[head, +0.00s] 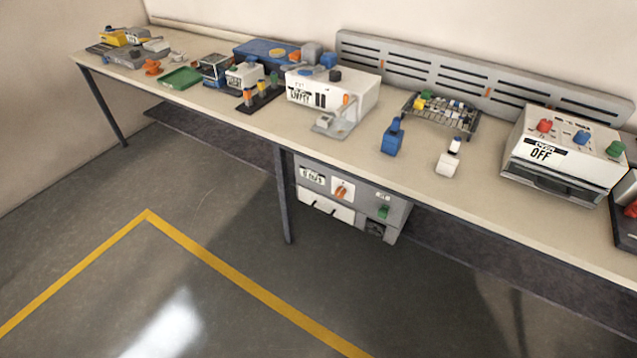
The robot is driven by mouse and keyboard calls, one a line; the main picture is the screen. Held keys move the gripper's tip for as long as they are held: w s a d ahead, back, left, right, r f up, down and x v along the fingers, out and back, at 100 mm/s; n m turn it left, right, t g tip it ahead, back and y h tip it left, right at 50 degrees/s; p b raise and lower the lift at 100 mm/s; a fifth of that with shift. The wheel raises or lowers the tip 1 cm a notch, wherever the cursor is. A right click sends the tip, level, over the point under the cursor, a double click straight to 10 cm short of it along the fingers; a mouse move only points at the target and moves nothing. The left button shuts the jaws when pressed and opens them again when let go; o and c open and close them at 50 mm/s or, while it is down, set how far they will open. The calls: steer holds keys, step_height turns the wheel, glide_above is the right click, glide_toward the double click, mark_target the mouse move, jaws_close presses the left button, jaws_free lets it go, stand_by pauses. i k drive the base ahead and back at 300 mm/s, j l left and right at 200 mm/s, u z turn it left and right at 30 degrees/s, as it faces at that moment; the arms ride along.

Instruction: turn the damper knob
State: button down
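No knob carries a readable damper label, so I cannot tell which one is the damper knob. A grey and white unit (370,203) hangs under the bench. Its front has an orange knob (341,191) on a white plate and a green knob (383,212) to the right. A white box machine marked OFF (570,172) stands on the bench at the right. On its top are a red knob (544,126), a blue knob (581,137) and a green knob (615,149). My gripper is not in view.
The long beige bench (490,215) runs from far left to near right. A dark leg (285,200) stands left of the hanging unit. A low dark shelf (470,260) lies beneath. The grey floor in front is clear, with a yellow line (220,265).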

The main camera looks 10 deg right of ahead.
mark_target(340, 192)
steer(key=i+j+u, duration=0.1)
steer(key=i+u, duration=0.15)
steer(key=i, duration=0.9)
